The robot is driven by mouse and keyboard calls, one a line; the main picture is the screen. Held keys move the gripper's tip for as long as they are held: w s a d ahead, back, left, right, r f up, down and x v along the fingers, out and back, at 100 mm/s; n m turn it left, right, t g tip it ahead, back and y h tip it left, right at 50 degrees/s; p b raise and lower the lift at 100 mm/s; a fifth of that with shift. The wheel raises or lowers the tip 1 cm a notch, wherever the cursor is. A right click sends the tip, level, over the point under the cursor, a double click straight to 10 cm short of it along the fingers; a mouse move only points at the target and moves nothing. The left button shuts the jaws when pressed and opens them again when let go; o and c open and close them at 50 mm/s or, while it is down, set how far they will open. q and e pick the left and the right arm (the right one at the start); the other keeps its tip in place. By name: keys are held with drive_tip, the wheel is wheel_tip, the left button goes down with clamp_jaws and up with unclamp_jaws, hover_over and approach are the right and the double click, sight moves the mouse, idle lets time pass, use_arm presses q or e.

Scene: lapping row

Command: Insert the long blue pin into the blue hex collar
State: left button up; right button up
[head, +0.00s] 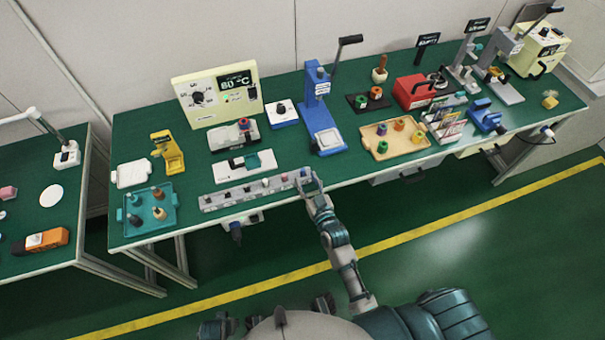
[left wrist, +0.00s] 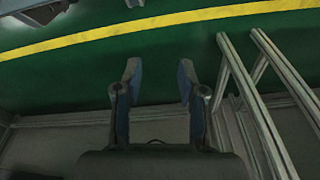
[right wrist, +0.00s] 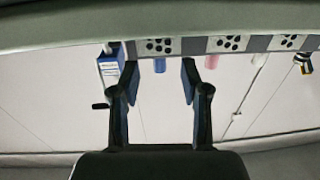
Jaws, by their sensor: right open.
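My right gripper (head: 311,184) is at the right end of a grey rack (head: 232,194) at the table's front edge. In the right wrist view, the gripper (right wrist: 160,72) is open. A blue cylinder (right wrist: 160,65), probably the long blue pin, shows between its fingertips, with gaps on both sides. I cannot tell how far ahead it is. A pink cylinder (right wrist: 212,61) stands beside it on the rack. I cannot make out the blue hex collar with certainty. My left gripper (left wrist: 158,90) is open and empty above the floor in the left wrist view.
A blue press (head: 322,110) stands behind the right gripper. A teal tray (head: 130,220) with several parts is at the left, and a wooden tray (head: 382,152) at the right. The white fixture (head: 245,163) sits behind the rack. Table legs (left wrist: 265,100) are near the left gripper.

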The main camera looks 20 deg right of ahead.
sight(304, 174)
drive_tip(key=w, duration=0.3)
drive_tip(key=shift+a, duration=0.1)
drive_tip(key=shift+w, duration=0.4)
drive_tip(key=c, duration=0.8)
use_arm(q)
drive_tip(key=shift+r, duration=0.65)
use_arm(e)
clamp_jaws()
